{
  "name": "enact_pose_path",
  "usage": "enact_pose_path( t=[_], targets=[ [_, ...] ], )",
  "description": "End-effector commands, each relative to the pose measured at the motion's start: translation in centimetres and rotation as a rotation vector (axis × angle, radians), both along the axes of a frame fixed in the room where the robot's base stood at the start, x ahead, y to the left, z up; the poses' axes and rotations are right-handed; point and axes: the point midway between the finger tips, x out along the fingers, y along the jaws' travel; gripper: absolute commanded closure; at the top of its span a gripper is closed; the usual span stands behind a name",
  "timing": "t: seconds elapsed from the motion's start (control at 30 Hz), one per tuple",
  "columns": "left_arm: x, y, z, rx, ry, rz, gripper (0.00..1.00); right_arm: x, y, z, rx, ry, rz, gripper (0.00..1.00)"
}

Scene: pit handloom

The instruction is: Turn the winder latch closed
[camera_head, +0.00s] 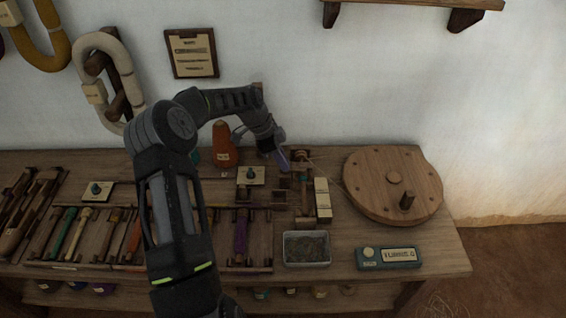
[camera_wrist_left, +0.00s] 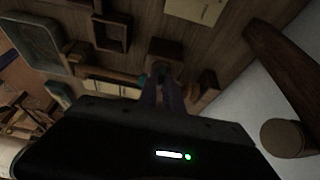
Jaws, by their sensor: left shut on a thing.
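The winder is a small wooden assembly (camera_head: 303,186) with a teal bit, on the bench left of the round wooden wheel. In the left wrist view, the gripper (camera_wrist_left: 163,88) is shut on a small part with teal showing at the fingertips, in front of a wooden block (camera_wrist_left: 165,50). That part appears to be the winder latch, but the fingers hide most of it and its angle cannot be told. My right gripper is not in view.
The wooden wheel (camera_head: 385,170) with an upright handle stands at the right. A metal tray (camera_head: 306,258) and a teal device (camera_head: 388,258) are at the front. An orange-brown bottle (camera_head: 223,150) stands behind the arm. Racks of coloured tools fill the left. Some bench right of the tray is bare.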

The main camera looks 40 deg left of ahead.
Motion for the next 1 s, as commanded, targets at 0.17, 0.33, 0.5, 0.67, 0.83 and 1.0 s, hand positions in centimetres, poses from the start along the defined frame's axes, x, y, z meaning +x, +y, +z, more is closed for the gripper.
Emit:
enact_pose_path(
  t=[0.17, 0.33, 0.5, 0.67, 0.83, 1.0],
  targets=[
    [0.03, 0.08, 0.00, 0.003, 0.000, -0.027, 1.00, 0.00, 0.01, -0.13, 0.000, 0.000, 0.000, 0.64],
    [0.02, 0.09, 0.02, 0.003, -0.001, -0.032, 1.00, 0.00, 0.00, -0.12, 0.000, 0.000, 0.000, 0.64],
    [0.01, 0.10, 0.01, 0.004, 0.000, -0.032, 1.00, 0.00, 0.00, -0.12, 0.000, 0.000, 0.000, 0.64],
    [0.00, 0.08, 0.01, 0.003, 0.000, -0.031, 0.79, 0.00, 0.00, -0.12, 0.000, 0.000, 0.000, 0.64],
    [0.01, 0.05, 0.01, 0.002, 0.001, -0.030, 0.68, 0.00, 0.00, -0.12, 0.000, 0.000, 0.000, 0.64],
    [0.00, 0.04, 0.00, 0.002, 0.001, -0.030, 0.68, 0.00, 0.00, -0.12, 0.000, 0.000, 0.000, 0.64]
  ],
)
